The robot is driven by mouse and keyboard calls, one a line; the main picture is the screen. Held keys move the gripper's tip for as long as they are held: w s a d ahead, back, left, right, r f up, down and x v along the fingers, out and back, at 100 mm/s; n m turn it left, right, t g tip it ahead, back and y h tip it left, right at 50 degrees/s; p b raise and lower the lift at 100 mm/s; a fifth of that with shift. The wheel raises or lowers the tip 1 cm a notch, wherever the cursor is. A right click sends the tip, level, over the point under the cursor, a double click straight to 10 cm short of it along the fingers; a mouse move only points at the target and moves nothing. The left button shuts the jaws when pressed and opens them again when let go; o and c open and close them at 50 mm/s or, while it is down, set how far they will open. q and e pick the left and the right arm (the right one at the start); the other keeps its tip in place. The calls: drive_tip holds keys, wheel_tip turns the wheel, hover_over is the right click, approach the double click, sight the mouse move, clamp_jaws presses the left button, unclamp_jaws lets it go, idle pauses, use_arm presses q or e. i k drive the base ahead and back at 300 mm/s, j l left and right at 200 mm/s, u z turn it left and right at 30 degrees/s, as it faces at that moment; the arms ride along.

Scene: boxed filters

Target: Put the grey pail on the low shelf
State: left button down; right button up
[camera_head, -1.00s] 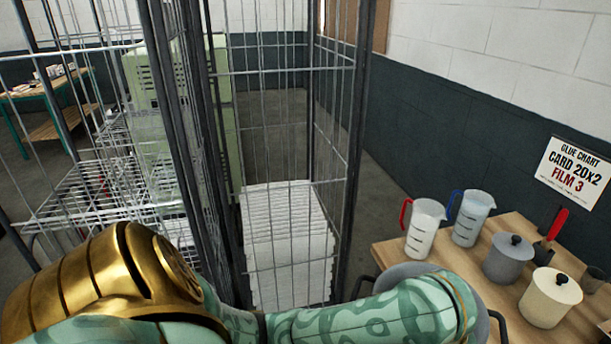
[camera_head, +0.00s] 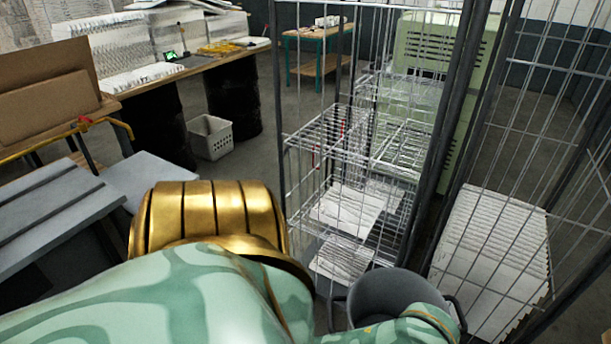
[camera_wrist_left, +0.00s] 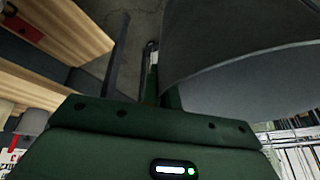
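The grey pail (camera_head: 385,296) shows at the bottom centre of the head view, upright, with dark handles at its sides. Its grey wall (camera_wrist_left: 245,65) fills the upper right of the left wrist view. My left gripper (camera_wrist_left: 140,60) is at the pail's side and appears shut on it; the exact contact is hidden. My left forearm hides the gripper and the pail's lower part in the head view. A wire rack (camera_head: 340,150) with shelves at several heights stands beyond the pail; I cannot tell which shelf the task means. My right gripper is out of view.
White stacks (camera_head: 350,208) lie on the rack's lower levels. Another wire cage with a white stack (camera_head: 495,250) stands at right. A grey slatted bench (camera_head: 50,215) is at left, a white basket (camera_head: 212,137) on the floor. Open floor shows between bench and rack.

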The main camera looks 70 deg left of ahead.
sight(150, 183)
drive_tip(key=j+u, duration=0.15)
drive_tip(key=u, duration=0.35)
drive_tip(key=j+u, duration=0.15)
drive_tip(key=u, duration=0.35)
drive_tip(key=j+u, duration=0.15)
drive_tip(key=u, duration=0.35)
drive_tip(key=i+j+u, duration=0.1)
drive_tip(key=u, duration=0.4)
drive_tip(key=i+u, duration=0.1)
drive_tip(key=u, duration=0.4)
